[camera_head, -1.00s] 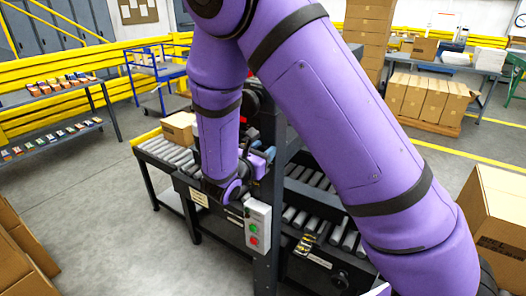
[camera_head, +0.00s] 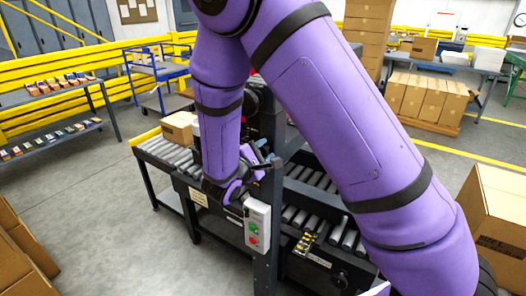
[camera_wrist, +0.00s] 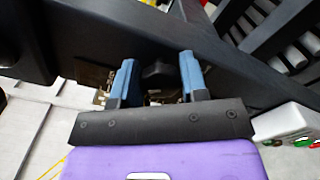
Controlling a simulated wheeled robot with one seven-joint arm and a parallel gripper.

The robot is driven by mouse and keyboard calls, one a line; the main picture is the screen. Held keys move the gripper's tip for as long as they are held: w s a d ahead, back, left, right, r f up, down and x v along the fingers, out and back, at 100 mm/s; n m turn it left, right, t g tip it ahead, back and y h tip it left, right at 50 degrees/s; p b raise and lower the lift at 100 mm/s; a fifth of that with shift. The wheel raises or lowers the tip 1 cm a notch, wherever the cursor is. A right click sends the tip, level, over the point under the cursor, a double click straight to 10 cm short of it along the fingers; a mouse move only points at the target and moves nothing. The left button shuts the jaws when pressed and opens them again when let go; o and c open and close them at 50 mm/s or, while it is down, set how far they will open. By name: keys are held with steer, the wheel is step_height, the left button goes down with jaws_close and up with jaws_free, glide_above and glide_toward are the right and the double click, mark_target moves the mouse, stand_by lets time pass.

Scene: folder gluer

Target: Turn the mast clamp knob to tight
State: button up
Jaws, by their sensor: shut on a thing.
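The mast clamp knob (camera_wrist: 157,74) is a small black piece beside a dark metal bar in the wrist view. My gripper (camera_wrist: 157,62) has its two blue fingers on either side of the knob and is shut on it. The knob is hidden behind my arm there. I cannot read any mark of how tight the knob is.
A grey control box (camera_head: 257,226) with green and red buttons hangs on the mast just below my gripper. It also shows at the right of the wrist view (camera_wrist: 285,125). A roller conveyor (camera_head: 165,152) carries a cardboard box (camera_head: 178,128).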

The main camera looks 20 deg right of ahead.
steer(key=m, duration=0.6)
steer(key=shift+f+m, duration=0.15)
steer(key=shift+m, duration=0.15)
stand_by(0.5)
steer(key=o, duration=0.9)
steer(key=v, duration=1.1)
steer(key=shift+d, duration=0.1)
